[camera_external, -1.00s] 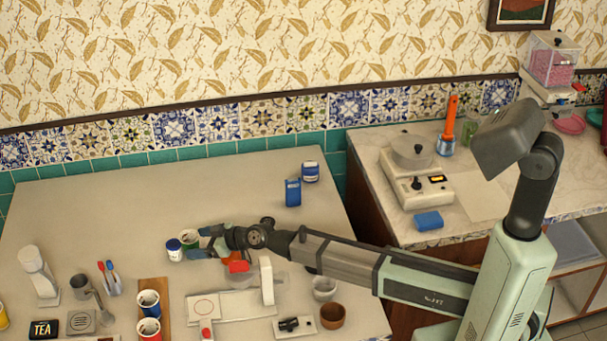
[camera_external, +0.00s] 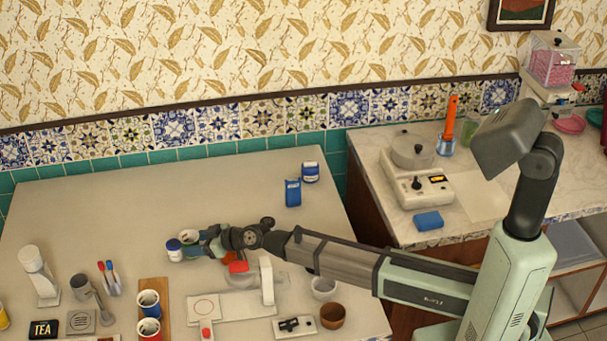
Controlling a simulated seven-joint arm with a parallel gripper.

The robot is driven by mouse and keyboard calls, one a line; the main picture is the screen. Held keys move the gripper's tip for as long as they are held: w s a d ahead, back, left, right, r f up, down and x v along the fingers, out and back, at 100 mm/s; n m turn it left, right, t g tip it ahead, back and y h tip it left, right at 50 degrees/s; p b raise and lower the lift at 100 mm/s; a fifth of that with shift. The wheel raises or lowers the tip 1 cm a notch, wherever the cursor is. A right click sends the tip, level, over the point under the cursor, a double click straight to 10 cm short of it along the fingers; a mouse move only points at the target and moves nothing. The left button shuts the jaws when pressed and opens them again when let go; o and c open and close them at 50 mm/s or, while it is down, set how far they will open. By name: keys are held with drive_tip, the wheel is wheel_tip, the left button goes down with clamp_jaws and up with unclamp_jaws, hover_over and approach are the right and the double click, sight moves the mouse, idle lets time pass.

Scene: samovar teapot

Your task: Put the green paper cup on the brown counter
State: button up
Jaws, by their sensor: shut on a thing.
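The green paper cup (camera_external: 188,238) stands on the left, light-topped table (camera_external: 100,210), just right of a small white jar with a blue lid (camera_external: 174,246). My gripper (camera_external: 203,241) reaches in from the right, low over the table, and is shut on the cup. Its fingers hide much of the cup's right side. I cannot tell whether the cup still touches the table. The counter on the right (camera_external: 370,160) has a brown side and a pale marbled top.
A scale-like device with a red part (camera_external: 238,267) and a white upright (camera_external: 267,280) stand just below my gripper. A blue cup (camera_external: 149,303) sits on a wooden board. A hotplate (camera_external: 415,180), a blue sponge (camera_external: 429,220) and a paper sheet (camera_external: 478,200) occupy the right counter.

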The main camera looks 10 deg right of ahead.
drive_tip(key=shift+r, duration=0.15)
wheel_tip(320, 180, up, 20)
drive_tip(key=f, duration=0.1)
drive_tip(key=w+d+f+m+t+h, duration=0.35)
drive_tip(key=w+d+m+h, duration=0.25)
drive_tip(key=w+d, duration=0.85)
drive_tip(key=w+d+f+m+t+h, duration=0.35)
drive_tip(key=w+d+m+h, duration=0.25)
drive_tip(key=w+d, duration=0.8)
drive_tip(key=w+d+r+m+g+h, duration=0.2)
drive_tip(key=d+r+m+g+h, duration=0.3)
drive_tip(key=d, duration=0.9)
drive_tip(key=w+d+m+g+h, duration=0.35)
drive_tip(key=d+m, duration=0.45)
drive_tip(key=d, duration=0.6)
drive_tip(key=w+d+r+m+g+h, duration=0.1)
drive_tip(key=d+r+m+g+h, duration=0.35)
drive_tip(key=d, duration=0.95)
wheel_tip(320, 180, down, 6)
drive_tip(key=m, duration=0.1)
drive_tip(key=shift+f, duration=0.25)
drive_tip(key=shift+w+f, duration=0.1)
